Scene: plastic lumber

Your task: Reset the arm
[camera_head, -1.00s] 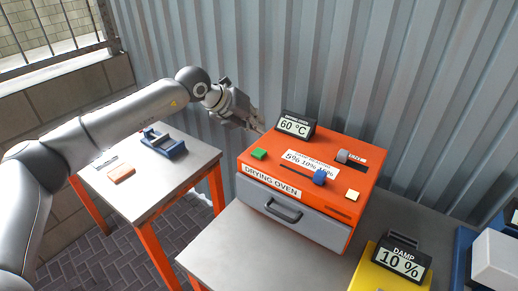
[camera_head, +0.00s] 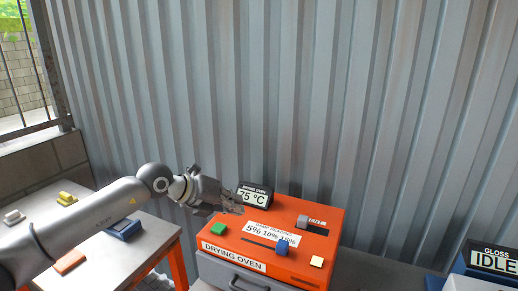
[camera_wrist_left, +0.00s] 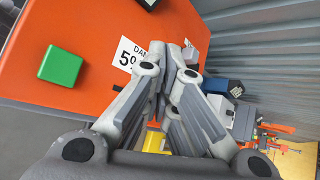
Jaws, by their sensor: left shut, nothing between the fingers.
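My left arm comes in from the left in the head view. Its gripper (camera_head: 238,208) is shut and empty, over the back left of the orange drying oven (camera_head: 213,240), just in front of its display (camera_head: 253,195), which reads 75 °C. In the left wrist view the fingertips (camera_wrist_left: 173,52) are together above the orange oven top (camera_wrist_left: 85,30). A green button (camera_wrist_left: 61,66) lies left of the fingers there, and part of the white label (camera_wrist_left: 127,55) shows behind them. My right gripper is out of view.
The oven top carries a blue slider (camera_head: 282,246), a grey lever (camera_head: 303,221) and a pale button (camera_head: 317,261). A side table (camera_head: 150,240) at left holds a blue fixture (camera_head: 124,230) and an orange block (camera_head: 69,262). A corrugated wall (camera_head: 330,110) stands behind; a GLOSS display (camera_head: 494,262) reads IDLE.

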